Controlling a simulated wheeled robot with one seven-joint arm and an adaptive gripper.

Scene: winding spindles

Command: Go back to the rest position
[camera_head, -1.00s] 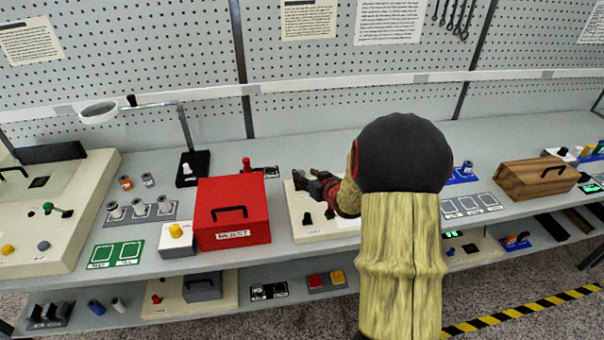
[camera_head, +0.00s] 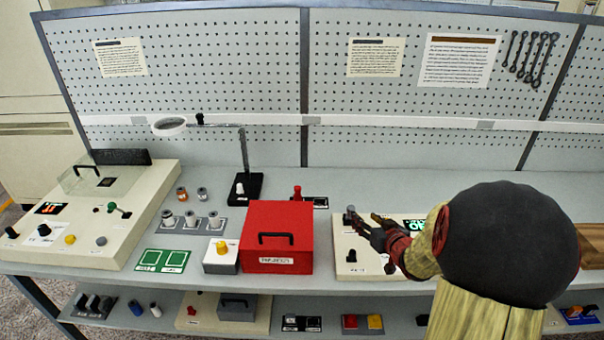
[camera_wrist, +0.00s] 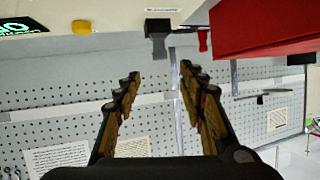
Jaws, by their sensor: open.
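My gripper (camera_head: 366,226) is open, above the left part of a cream control box (camera_head: 350,262) with a green display (camera_head: 414,226). In the wrist view my gripper (camera_wrist: 160,72) shows two spread fingers with nothing between them. A grey spindle-like part (camera_head: 349,214) stands close to the fingertips in the head view; I cannot tell whether they touch. In the wrist view a grey and black part (camera_wrist: 158,40) lies beyond the fingertips, apart from them. My arm hides the right part of the control box.
A red box (camera_head: 278,236) with a black handle stands left of my gripper. A magnifier lamp (camera_head: 248,186) and a holder with grey spindles (camera_head: 190,224) stand further left. A pegboard (camera_head: 200,70) closes off the back. A lower shelf (camera_head: 270,320) holds several small things.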

